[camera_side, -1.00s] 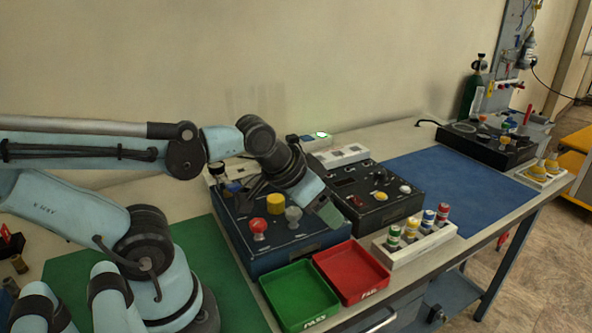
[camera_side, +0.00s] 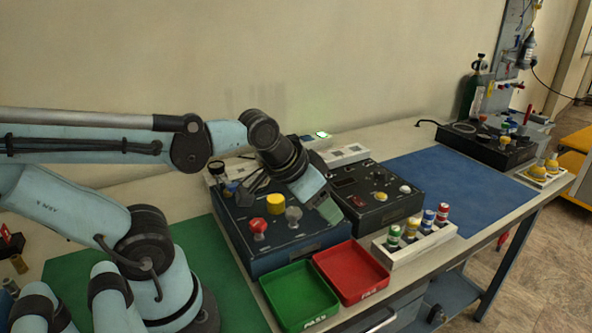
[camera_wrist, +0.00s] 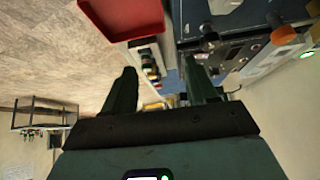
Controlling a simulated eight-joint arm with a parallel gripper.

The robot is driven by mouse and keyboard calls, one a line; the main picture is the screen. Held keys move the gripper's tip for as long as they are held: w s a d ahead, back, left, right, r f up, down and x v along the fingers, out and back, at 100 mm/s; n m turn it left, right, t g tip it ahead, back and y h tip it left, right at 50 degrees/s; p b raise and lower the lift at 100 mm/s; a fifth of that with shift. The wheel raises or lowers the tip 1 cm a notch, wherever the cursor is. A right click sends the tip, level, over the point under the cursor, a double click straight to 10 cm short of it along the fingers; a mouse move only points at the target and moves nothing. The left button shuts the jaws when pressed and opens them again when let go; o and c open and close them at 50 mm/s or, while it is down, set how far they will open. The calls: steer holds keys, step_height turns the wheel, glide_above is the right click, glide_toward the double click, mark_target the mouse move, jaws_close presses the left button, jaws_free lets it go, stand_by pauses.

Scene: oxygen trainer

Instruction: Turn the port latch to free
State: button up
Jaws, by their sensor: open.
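My gripper (camera_side: 326,208) is over the right part of a blue control box (camera_side: 290,244), above its top. In the wrist view my gripper (camera_wrist: 163,88) has its two fingers apart with nothing held between them. The blue box carries a red mushroom knob (camera_side: 258,226), a yellow knob (camera_side: 275,203) and a grey knob (camera_side: 293,214). Beside it is a black control box (camera_side: 385,210) with a small yellow knob (camera_side: 380,196) and a white button (camera_side: 405,189). I cannot tell which part is the port latch. My gripper hides part of both boxes.
A green tray (camera_side: 300,295) and a red tray (camera_side: 350,272) lie in front of the blue box. A white rack (camera_side: 420,245) holds several coloured cylinders. A blue mat (camera_side: 460,183) is clear. Another black unit (camera_side: 485,146) and a dark green bottle (camera_side: 470,97) stand at the far right.

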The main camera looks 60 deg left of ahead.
steer(key=w+a+r+m+g, duration=0.3)
steer(key=a+r+m, duration=0.1)
steer(key=a, duration=0.6)
steer(key=w+a+r+m+g, duration=0.3)
steer(key=w+a+g, duration=0.1)
steer(key=a, duration=0.6)
steer(key=f, duration=1.1)
steer(key=shift+s+d+f, duration=0.15)
steer(key=shift+s+d, duration=0.05)
steer(key=shift+d, duration=0.05)
steer(key=c, duration=1.1)
steer(key=shift+o, duration=0.2)
